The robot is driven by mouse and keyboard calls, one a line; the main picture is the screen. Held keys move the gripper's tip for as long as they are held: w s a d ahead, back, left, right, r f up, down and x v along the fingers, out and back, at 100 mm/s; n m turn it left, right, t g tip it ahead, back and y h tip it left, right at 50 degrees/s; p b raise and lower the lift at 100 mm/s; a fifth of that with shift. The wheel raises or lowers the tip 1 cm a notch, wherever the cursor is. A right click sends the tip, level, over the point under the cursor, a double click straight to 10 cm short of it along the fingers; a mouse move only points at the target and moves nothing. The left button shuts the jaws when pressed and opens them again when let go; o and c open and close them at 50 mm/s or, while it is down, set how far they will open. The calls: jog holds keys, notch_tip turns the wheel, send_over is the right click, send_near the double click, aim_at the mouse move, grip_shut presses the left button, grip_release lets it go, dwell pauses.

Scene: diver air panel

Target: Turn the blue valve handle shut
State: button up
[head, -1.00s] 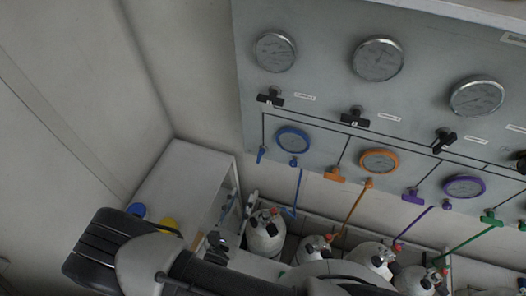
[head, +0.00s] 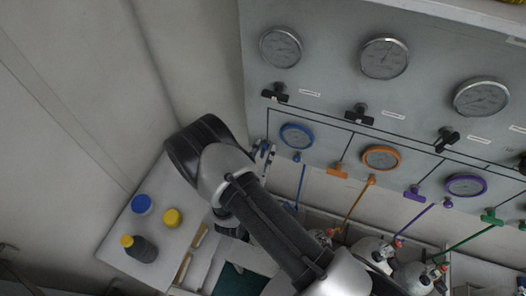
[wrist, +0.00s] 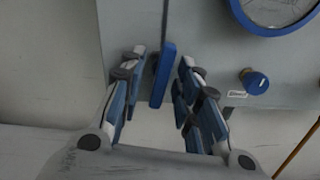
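The blue valve handle (wrist: 162,76) is a flat, upright bar on the grey panel in the wrist view. My gripper (wrist: 161,64) is open, with one finger on each side of the handle. In the head view my gripper (head: 264,151) is at the panel's lower left corner and largely hides the handle there.
A blue-rimmed gauge (wrist: 278,12) and a round blue knob (wrist: 255,81) sit right of the handle. Orange handle (head: 337,170) and purple handle (head: 414,193) are further right.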

grip_shut()
dwell(0.4)
jog(key=shift+m+b, duration=0.3)
jog(key=shift+b, duration=0.05)
jog(key=m+b, duration=0.3)
jog(key=shift+w+a+f+m, duration=0.1)
jog(key=shift+m, duration=0.2)
jog(key=m+b, duration=0.4)
jog(key=shift+a+m, duration=0.1)
jog(key=shift+m, duration=0.2)
jog(key=m+b, duration=0.4)
jog(key=b, duration=0.1)
jog(key=shift+b, duration=0.35)
jog(key=m+b, duration=0.1)
jog(key=b, duration=0.1)
jog(key=m+b, duration=0.1)
jog(key=m, duration=0.1)
jog(key=shift+r+b, duration=0.3)
jog(key=shift+b, duration=0.05)
jog(key=shift+r+m, duration=0.1)
jog(key=shift+m, duration=0.2)
